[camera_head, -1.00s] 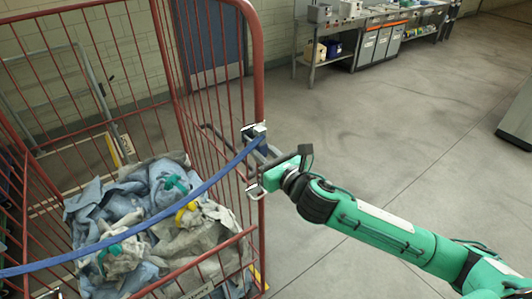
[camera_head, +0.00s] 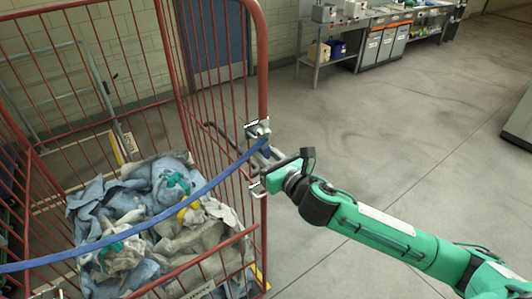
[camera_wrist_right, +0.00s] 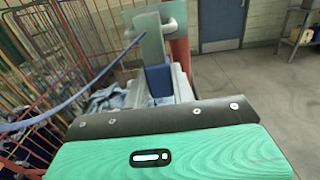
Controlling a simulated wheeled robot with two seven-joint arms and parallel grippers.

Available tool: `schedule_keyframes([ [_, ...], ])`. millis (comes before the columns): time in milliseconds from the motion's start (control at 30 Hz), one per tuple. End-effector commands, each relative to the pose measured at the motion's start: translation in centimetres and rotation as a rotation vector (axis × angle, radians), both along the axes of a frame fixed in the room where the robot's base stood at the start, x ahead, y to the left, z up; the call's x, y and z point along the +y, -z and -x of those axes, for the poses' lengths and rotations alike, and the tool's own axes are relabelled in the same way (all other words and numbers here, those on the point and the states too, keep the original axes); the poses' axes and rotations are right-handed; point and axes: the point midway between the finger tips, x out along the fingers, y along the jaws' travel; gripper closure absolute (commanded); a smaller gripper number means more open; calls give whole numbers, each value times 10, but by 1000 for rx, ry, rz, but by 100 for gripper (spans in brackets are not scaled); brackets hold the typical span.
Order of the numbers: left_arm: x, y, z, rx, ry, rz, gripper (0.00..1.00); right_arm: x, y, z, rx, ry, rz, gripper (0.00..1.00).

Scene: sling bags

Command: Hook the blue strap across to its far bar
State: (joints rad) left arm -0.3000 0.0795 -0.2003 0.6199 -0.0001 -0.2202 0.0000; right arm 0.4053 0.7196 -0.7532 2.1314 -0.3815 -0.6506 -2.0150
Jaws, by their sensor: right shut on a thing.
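The blue strap (camera_head: 132,231) runs from the left edge of the head view across the front of the red cage trolley (camera_head: 262,90) to its right front post. My right gripper (camera_head: 262,147) is at that post, shut on the strap's end. In the right wrist view the strap (camera_wrist_right: 78,92) comes in from the left, and its blue end (camera_wrist_right: 158,78) sits between the fingers. A grey metal hook (camera_wrist_right: 150,38) shows just beyond the fingers, close to the red post. Whether the hook is around the bar I cannot tell. My left gripper is not in view.
The cage holds a heap of blue and grey cloths (camera_head: 165,215) with several green and yellow ties. A steel workbench (camera_head: 350,35) stands at the back. The floor (camera_head: 400,130) right of the cage is clear.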

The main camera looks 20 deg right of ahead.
Motion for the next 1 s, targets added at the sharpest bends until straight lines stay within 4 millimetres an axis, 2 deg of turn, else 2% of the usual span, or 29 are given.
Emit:
schedule_keyframes([
  [300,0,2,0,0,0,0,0,0,3,0,0,0,0,100],
  [333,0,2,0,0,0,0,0,0,3,0,0,0,0,69],
  [433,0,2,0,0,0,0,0,0,3,0,0,0,0,50],
  [633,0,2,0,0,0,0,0,0,3,0,0,0,0,50],
  [733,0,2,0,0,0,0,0,0,3,0,1,0,0,32],
  [1000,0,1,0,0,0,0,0,0,3,0,1,0,0,32],
])
